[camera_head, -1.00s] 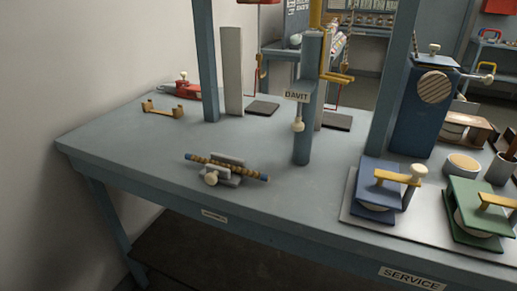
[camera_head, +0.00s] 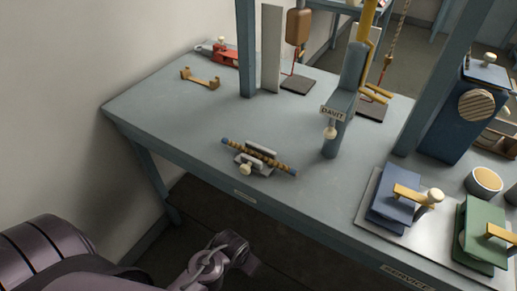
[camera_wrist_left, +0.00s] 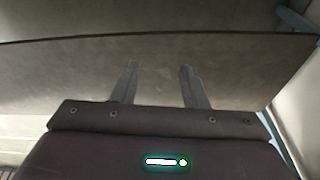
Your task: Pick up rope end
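A short tan rope (camera_head: 274,162) with blue ends lies in a small grey clamp (camera_head: 251,164) with a cream knob, near the front edge of the blue-grey table (camera_head: 203,135). One blue end (camera_head: 225,141) points left and the other (camera_head: 293,173) points right, both sticking out free of the clamp. My left arm enters at the lower left of the head view, below and in front of the table; its gripper is not clear there. In the left wrist view my left gripper (camera_wrist_left: 157,70) has its two fingers apart, with nothing between them. My right gripper is not in view.
A post with a DAVIT label (camera_head: 341,112) stands right of the rope. A brass bracket (camera_head: 200,79) and a red tool (camera_head: 226,56) lie at the back left. Blue (camera_head: 394,196) and green (camera_head: 480,232) clamps sit on a plate at right. The tabletop left of the rope is clear.

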